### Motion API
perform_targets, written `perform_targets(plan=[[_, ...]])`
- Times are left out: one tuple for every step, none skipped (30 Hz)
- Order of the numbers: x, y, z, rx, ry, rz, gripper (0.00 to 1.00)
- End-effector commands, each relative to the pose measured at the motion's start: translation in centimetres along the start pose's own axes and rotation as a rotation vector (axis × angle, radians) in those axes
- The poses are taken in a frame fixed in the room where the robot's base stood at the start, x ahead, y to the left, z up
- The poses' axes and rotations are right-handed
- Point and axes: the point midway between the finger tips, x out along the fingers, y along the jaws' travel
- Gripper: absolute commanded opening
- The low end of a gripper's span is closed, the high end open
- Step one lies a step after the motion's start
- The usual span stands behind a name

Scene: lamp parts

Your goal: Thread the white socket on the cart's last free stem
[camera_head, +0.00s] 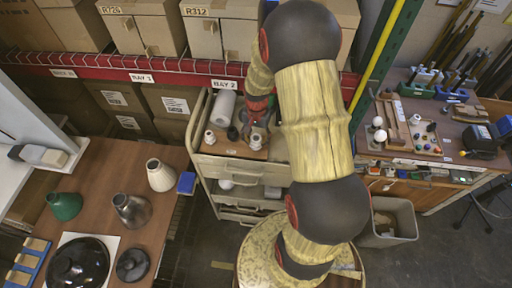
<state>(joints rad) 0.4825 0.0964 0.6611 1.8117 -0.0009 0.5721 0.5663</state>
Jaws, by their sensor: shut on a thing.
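The cart (240,172) stands in the middle, with small parts on its wooden top. My gripper (256,130) is over the right side of that top, pointing down. It is shut on the white socket (256,142), which shows small just below the fingers. Another white socket (209,137) stands upright at the left of the cart top. A black socket (232,133) stands between the two. The stem under the held socket is hidden, and I cannot tell whether the socket touches it.
A white roll (223,108) lies at the back of the cart top. A red shelf beam (140,77) runs behind. The left table (112,190) holds green, grey and cream shades. A workbench (425,150) with small parts and a grey bin (395,220) are at right.

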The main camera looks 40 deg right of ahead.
Motion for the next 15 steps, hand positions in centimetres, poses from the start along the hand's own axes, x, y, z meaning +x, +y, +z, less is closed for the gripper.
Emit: perform_targets(plan=[[0.34, 0.22, 0.33, -0.027, -0.008, 0.005, 0.44], [0.34, 0.22, 0.32, -0.040, -0.008, 0.005, 0.44], [0.34, 0.22, 0.32, -0.052, -0.008, 0.005, 0.44], [0.34, 0.22, 0.32, -0.061, -0.008, 0.005, 0.44], [0.34, 0.21, 0.32, -0.073, -0.008, 0.005, 0.44], [0.34, 0.21, 0.32, -0.098, -0.008, 0.005, 0.44], [0.34, 0.21, 0.31, -0.125, -0.008, 0.005, 0.44], [0.34, 0.20, 0.31, -0.158, -0.008, 0.005, 0.44], [0.34, 0.19, 0.31, -0.207, -0.008, 0.005, 0.44], [0.34, 0.18, 0.30, -0.247, -0.008, 0.004, 0.44], [0.34, 0.18, 0.30, -0.285, -0.008, 0.004, 0.44], [0.34, 0.17, 0.30, -0.336, -0.008, 0.004, 0.44], [0.34, 0.16, 0.29, -0.375, -0.008, 0.004, 0.44], [0.34, 0.15, 0.29, -0.413, -0.009, 0.004, 0.44], [0.34, 0.14, 0.28, -0.463, -0.009, 0.003, 0.44]])
